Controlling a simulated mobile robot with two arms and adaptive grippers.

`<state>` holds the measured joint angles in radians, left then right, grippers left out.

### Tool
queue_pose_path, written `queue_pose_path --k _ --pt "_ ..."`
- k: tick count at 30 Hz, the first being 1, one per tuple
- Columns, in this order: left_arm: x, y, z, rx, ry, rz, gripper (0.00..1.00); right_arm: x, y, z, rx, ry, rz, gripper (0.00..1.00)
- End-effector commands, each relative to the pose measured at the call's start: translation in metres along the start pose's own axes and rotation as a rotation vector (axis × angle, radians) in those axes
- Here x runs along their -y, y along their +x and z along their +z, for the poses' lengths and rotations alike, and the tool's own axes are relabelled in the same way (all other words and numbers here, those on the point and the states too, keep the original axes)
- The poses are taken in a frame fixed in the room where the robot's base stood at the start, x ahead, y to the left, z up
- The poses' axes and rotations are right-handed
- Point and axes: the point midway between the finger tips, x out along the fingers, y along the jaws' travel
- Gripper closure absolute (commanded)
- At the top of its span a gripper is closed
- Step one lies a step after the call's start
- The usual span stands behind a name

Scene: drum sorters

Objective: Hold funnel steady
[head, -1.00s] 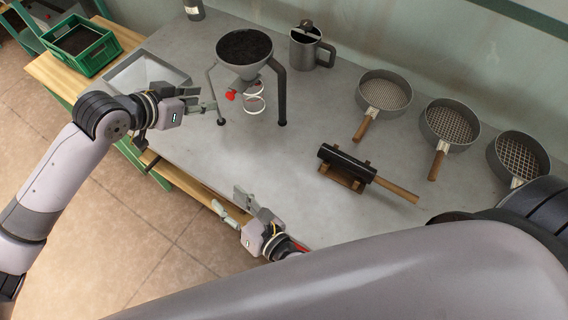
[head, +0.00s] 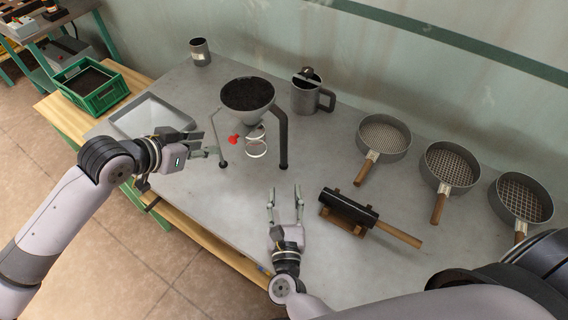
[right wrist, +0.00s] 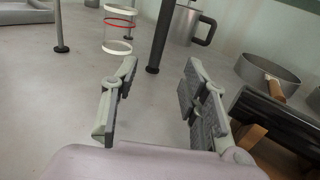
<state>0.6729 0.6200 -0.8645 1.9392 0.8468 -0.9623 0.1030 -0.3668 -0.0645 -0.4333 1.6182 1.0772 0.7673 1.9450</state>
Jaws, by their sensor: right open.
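The grey funnel (head: 247,108), full of dark soil, sits in a stand with dark legs (head: 283,140) on the table. My right gripper (head: 285,192) is open and empty, in front of the stand, fingers toward the back of the table. In the right wrist view, its open fingers (right wrist: 155,100) frame bare table, with a stand leg (right wrist: 160,38) beyond them.
A grey mug (head: 308,97) stands right of the funnel. A black roller with wooden handle (head: 348,208) rests on a cradle right of my right gripper. Several sieves (head: 384,137) line the right side. A grey tray (head: 152,118) and green crate (head: 92,88) are at left.

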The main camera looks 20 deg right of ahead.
Motion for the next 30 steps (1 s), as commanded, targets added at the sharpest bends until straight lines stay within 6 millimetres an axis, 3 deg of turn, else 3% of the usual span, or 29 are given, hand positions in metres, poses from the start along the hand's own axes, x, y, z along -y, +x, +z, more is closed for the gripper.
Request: queue_pose_path --k 12,18,24,30 --pt "0.000 0.000 0.000 0.000 0.000 0.000 0.67 -0.001 0.086 0.001 0.002 0.001 0.001 0.59" --pt "0.000 0.000 0.000 0.000 0.000 0.000 0.67 -0.001 0.119 0.001 0.001 0.000 0.001 0.59" --pt "0.000 0.000 0.000 0.000 0.000 0.000 0.67 -0.001 0.137 0.000 -0.001 0.001 0.002 0.59" --pt "0.000 0.000 0.000 0.000 0.000 0.000 0.67 -0.001 0.140 -0.001 -0.002 0.001 0.002 0.59"
